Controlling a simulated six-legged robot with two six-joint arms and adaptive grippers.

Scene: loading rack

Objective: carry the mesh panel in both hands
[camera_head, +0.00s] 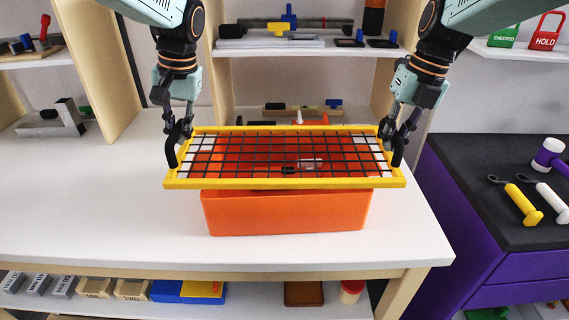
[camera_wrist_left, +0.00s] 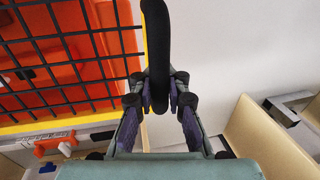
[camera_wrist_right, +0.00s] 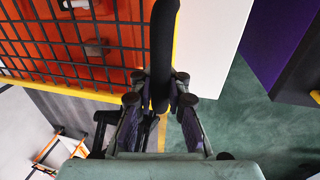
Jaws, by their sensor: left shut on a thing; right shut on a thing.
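The mesh panel (camera_head: 180,183) has a yellow frame, a black wire grid and a black handle at each end. It is above an orange bin (camera_head: 285,212) on the white table; whether it touches the rim I cannot tell. My left gripper (camera_head: 178,135) is shut on the panel's left handle (camera_head: 171,152), which also shows between the fingers in the left wrist view (camera_wrist_left: 157,45). My right gripper (camera_head: 399,138) is shut on the right handle (camera_head: 398,152), also seen in the right wrist view (camera_wrist_right: 163,45). Small items in the bin show through the grid.
The white table (camera_head: 90,200) is clear to the left of the bin. Shelves with tools stand behind it. A purple cabinet (camera_head: 480,235) with a dark top holding a mallet and yellow and white tools stands at the right. Blocks and boxes lie on the lower shelf.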

